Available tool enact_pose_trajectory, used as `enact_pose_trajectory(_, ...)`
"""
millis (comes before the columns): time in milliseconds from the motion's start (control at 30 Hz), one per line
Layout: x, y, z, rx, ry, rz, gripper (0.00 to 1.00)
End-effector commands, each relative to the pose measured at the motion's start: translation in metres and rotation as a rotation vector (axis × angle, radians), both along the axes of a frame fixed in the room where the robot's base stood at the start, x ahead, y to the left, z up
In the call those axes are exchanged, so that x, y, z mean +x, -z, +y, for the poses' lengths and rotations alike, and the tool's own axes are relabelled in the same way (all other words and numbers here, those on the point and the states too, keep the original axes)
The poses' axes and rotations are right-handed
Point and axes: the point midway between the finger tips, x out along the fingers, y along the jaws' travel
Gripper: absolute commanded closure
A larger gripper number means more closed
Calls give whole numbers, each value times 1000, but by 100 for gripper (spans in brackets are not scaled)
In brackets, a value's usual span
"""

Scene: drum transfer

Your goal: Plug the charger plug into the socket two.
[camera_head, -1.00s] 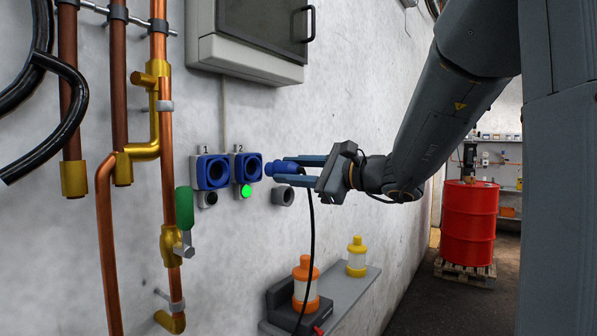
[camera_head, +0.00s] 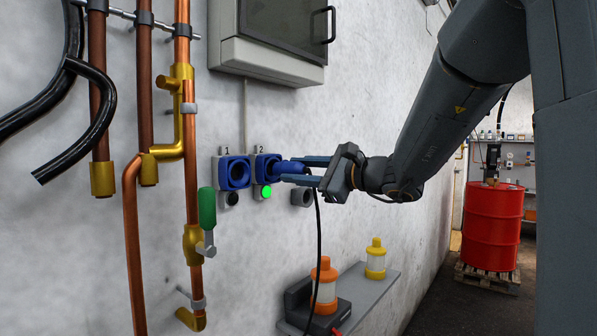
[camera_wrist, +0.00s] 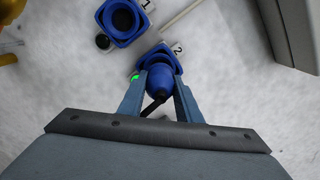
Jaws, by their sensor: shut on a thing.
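Two blue sockets are on the white wall. Socket one (camera_head: 235,173) is on the left, with an open round mouth and a dark lamp under it. Socket two (camera_head: 262,166) is to its right, with a lit green lamp (camera_head: 266,192) below. My gripper (camera_head: 300,169) is shut on the blue charger plug (camera_head: 289,168), whose black cable hangs down. The plug's front meets the mouth of socket two and looks in line with it; how deep it sits is hidden. In the wrist view the plug (camera_wrist: 160,82) lies between my fingers, against socket two (camera_wrist: 157,56).
A grey round holder (camera_head: 302,197) is on the wall below my gripper. Copper pipes (camera_head: 190,130) with a green-handled valve (camera_head: 207,208) run at left. A grey cabinet (camera_head: 270,60) hangs above. A shelf (camera_head: 375,286) with orange and yellow lamps is below.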

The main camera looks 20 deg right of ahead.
Motion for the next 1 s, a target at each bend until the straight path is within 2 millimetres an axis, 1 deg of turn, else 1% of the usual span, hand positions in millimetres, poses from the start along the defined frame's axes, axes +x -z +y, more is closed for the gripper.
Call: enact_pose_trajectory(1000, -1, 1, 2, 16, 25, -23, 100)
